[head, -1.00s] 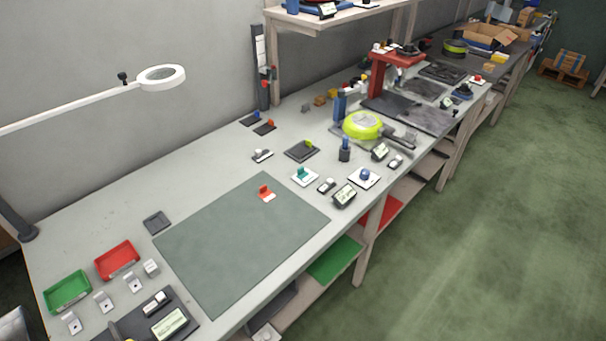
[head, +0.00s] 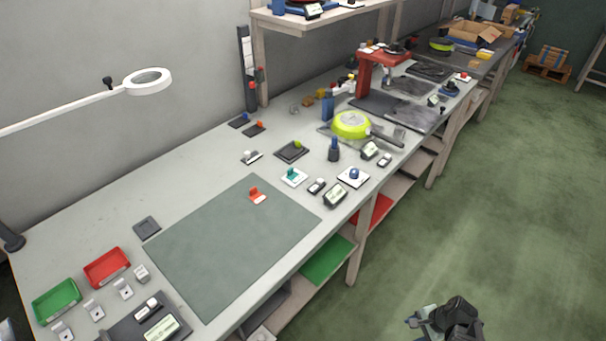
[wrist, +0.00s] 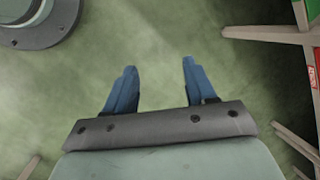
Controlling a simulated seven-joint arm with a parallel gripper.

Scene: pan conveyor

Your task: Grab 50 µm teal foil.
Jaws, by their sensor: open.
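The teal foil (head: 292,174) is a small teal piece on a white base, on the workbench just beyond the upper right corner of the dark green mat. My gripper (head: 412,321) shows at the bottom of the head view, out over the floor and well apart from the bench. In the wrist view my gripper (wrist: 158,80) has its two blue fingers spread, with only green floor between them. The foil does not show in the wrist view. Any thickness marking on the foil is too small to read.
An orange-red piece (head: 257,196) lies on the green mat (head: 215,260). A blue-knobbed white block (head: 353,177) and a small display (head: 335,195) stand near the bench's front edge. A yellow-green pan (head: 352,125) lies farther back. The magnifier lamp (head: 148,82) overhangs the left side.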

